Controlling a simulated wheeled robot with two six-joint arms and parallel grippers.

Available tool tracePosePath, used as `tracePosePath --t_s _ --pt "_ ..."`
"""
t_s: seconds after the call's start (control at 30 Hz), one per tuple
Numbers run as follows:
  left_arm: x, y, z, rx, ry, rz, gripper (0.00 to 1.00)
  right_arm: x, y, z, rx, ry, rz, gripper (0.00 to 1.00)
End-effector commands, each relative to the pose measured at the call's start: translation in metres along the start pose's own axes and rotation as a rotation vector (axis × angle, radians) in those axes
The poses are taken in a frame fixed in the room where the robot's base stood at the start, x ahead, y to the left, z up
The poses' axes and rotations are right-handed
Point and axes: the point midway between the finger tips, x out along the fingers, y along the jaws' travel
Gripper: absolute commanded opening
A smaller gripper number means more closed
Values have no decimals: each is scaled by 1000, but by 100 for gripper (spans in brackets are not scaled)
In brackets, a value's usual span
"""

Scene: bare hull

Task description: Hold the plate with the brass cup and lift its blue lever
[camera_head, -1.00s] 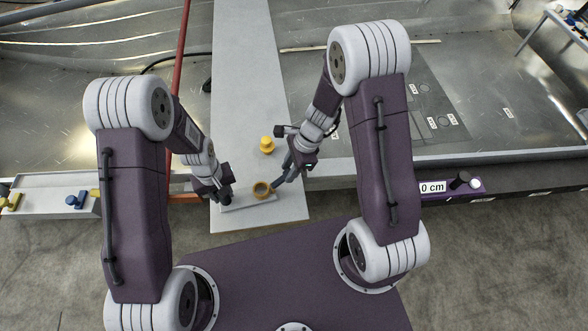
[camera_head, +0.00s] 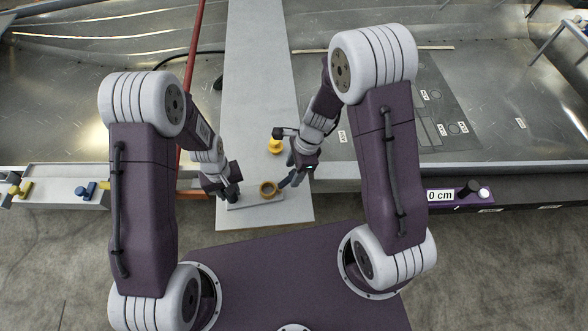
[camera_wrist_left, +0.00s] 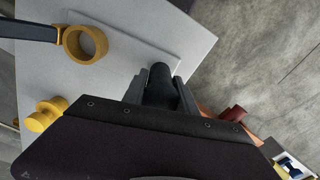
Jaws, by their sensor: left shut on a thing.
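A thin grey plate (camera_head: 240,205) lies on the pale plank, with a round brass cup (camera_head: 268,189) on it. The cup also shows in the left wrist view (camera_wrist_left: 85,44). A dark blue-grey bar (camera_wrist_left: 28,31), seemingly the lever, reaches the cup's side; in the head view it shows at the cup's right (camera_head: 288,181). My left gripper (camera_head: 236,195) is shut on a black knob (camera_wrist_left: 160,76) at the plate's left end. My right gripper (camera_head: 299,168) is close to the bar, above and right of the cup; its fingers are too small to read, and contact is unclear.
A yellow knob (camera_head: 276,147) stands on the plank (camera_head: 262,80) behind the cup. A panel at the left bears a blue lever piece (camera_head: 86,191) and a yellow one (camera_head: 20,190).

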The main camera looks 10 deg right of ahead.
Motion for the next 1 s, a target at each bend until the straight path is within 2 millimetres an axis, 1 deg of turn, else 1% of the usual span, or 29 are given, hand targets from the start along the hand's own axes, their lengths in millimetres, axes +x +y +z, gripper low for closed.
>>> tracePosePath --t_s 0.17,0.27,0.37,0.5,0.6,0.7,0.83,1.0 --pt "0 0 0 0 0 0 0 0 0 0 0 0 -1 55" --pt "0 0 0 0 0 0 0 -8 -1 0 0 -2 -3 55" --pt "0 0 0 0 0 0 0 -28 -2 0 -2 -2 -7 55" --pt "0 0 0 0 0 0 0 -65 -2 0 -1 1 -8 55" --pt "0 0 0 0 0 0 0 -89 -2 0 0 0 -8 55" --pt "0 0 0 0 0 0 0 -106 -2 0 0 -1 -5 55" --pt "0 0 0 0 0 0 0 -118 -1 0 1 0 -2 55" --pt "0 0 0 0 0 0 0 -120 0 0 1 1 1 55"
